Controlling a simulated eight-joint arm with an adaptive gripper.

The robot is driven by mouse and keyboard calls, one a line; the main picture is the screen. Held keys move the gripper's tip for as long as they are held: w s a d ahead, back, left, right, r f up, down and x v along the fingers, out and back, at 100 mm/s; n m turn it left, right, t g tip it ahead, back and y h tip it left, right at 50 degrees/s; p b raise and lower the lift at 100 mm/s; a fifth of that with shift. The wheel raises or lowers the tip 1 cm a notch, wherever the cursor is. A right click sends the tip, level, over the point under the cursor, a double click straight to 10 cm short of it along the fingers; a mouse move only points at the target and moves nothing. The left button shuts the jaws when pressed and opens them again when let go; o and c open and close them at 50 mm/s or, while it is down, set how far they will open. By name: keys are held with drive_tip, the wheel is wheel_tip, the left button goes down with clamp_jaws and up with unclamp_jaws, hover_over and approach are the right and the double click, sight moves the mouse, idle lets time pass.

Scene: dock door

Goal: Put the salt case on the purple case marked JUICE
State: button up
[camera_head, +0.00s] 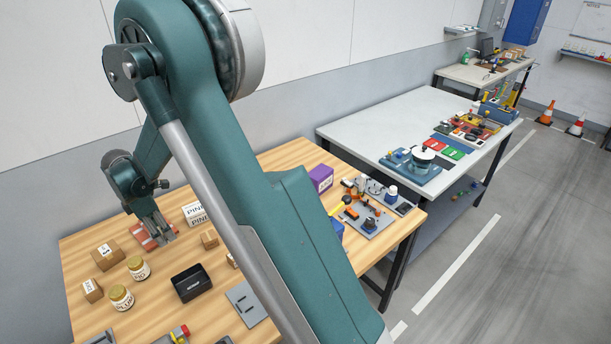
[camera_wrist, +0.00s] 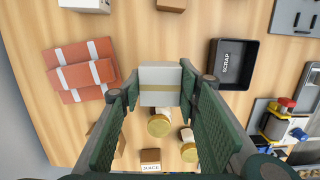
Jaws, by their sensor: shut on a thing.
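My gripper (camera_wrist: 160,88) is shut on a pale grey-white box (camera_wrist: 160,75) with a tan band, held between the two green fingers in the wrist view. No label shows on the box, so I cannot read whether it says salt. In the head view my gripper (camera_head: 158,232) is over the left part of the wooden table, beside orange-red packs; the held box is hard to make out there. The purple case (camera_head: 321,178) stands at the table's back right, beyond my arm and well apart from my gripper. Its label is too small to read surely. It is outside the wrist view.
Orange-red packs with white bands (camera_wrist: 84,72), a black SCRAP tray (camera_head: 191,283), yellow-lidded jars (camera_head: 139,268) and small cardboard boxes (camera_head: 107,256) stand around my gripper. A white box marked PINE (camera_head: 194,213) is nearby. Tools and a grey board (camera_head: 370,222) lie right of the purple case.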

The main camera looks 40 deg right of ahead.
wheel_tip(320, 180, up, 15)
drive_tip(key=w+d+p, duration=0.1)
drive_tip(key=w+d, duration=0.1)
drive_tip(key=d, duration=0.7)
drive_tip(key=w+d+p, duration=0.1)
drive_tip(key=w+d, duration=0.2)
drive_tip(key=d, duration=0.6)
drive_tip(key=p, duration=0.5)
hover_over(320, 171)
wheel_tip(320, 171, down, 5)
drive_tip(key=shift+s+a+f, duration=0.1)
drive_tip(key=shift+f, duration=0.15)
drive_tip(key=shift+f, duration=3.15)
